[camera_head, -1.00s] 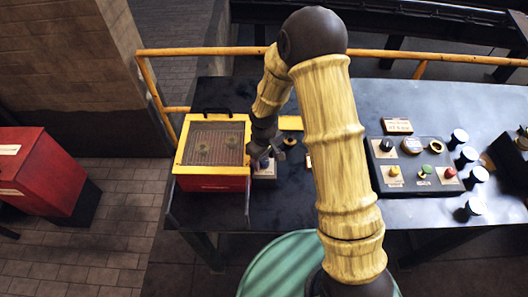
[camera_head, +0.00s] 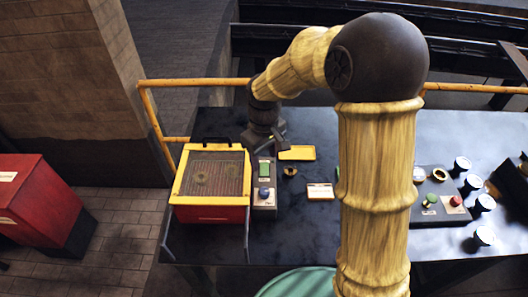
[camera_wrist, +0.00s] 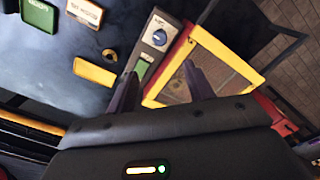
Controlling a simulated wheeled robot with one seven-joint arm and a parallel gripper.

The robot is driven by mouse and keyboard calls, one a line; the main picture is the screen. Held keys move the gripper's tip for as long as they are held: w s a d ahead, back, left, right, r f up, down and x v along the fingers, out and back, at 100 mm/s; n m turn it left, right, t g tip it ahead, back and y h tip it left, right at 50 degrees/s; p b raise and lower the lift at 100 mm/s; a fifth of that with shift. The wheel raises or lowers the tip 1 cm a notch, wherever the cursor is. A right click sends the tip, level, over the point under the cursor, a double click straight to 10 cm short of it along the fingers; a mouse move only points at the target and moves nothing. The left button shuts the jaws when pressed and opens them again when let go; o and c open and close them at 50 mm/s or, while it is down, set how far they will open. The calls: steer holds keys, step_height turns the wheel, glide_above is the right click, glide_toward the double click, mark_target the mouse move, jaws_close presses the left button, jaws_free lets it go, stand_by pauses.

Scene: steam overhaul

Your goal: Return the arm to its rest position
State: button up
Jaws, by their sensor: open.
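My arm rises at the right of centre in the head view and bends over to the left at its dark elbow. My gripper (camera_head: 270,142) hangs above the back of the dark table (camera_head: 350,125), just right of the yellow-framed box. In the wrist view my gripper (camera_wrist: 160,88) shows two dark fingers standing apart with nothing held between them. Beyond the fingertips is a small control box (camera_wrist: 155,38) with a blue knob and a green button.
A red box with a yellow mesh lid (camera_head: 211,177) stands left of the small control box. A yellow tray (camera_head: 297,153), a brass ring and a label plate (camera_head: 320,191) lie to its right. A button panel (camera_head: 440,208) is right of my arm. A yellow rail (camera_head: 200,82) runs behind.

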steer(key=shift+r, duration=0.95)
steer(key=s+d+f+m+t, duration=0.1)
steer(key=s+d+m+t, duration=0.1)
steer(key=s+d+m, duration=0.6)
steer(key=s+d, duration=0.4)
steer(key=d, duration=0.1)
steer(key=shift+s+d+f+t, duration=0.3)
steer(key=shift+s+d+f, duration=0.1)
